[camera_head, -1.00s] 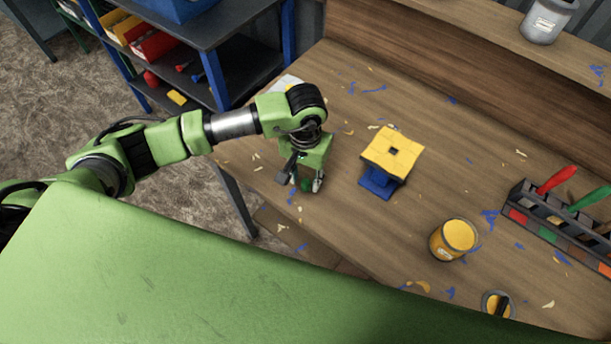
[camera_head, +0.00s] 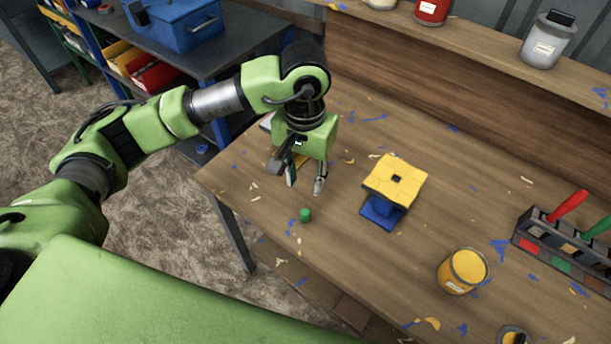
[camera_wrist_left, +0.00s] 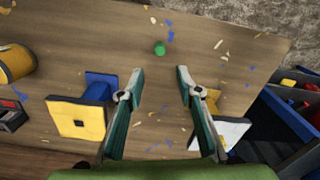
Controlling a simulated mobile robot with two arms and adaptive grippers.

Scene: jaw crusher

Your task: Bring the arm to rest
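My left arm reaches in from the left in the head view. Its left gripper (camera_head: 304,184) hangs over the workbench (camera_head: 330,240), pointing down. In the left wrist view the left gripper (camera_wrist_left: 160,80) has its two fingers apart with nothing between them. My right gripper is in neither view.
A yellow square block on a blue base (camera_head: 394,183) stands right of the gripper. A yellow can (camera_head: 463,271) and a tool rack (camera_head: 560,245) are further right. A dark shelf (camera_head: 235,35) with a blue box (camera_head: 180,22) stands behind the arm. Paint flakes litter the bench.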

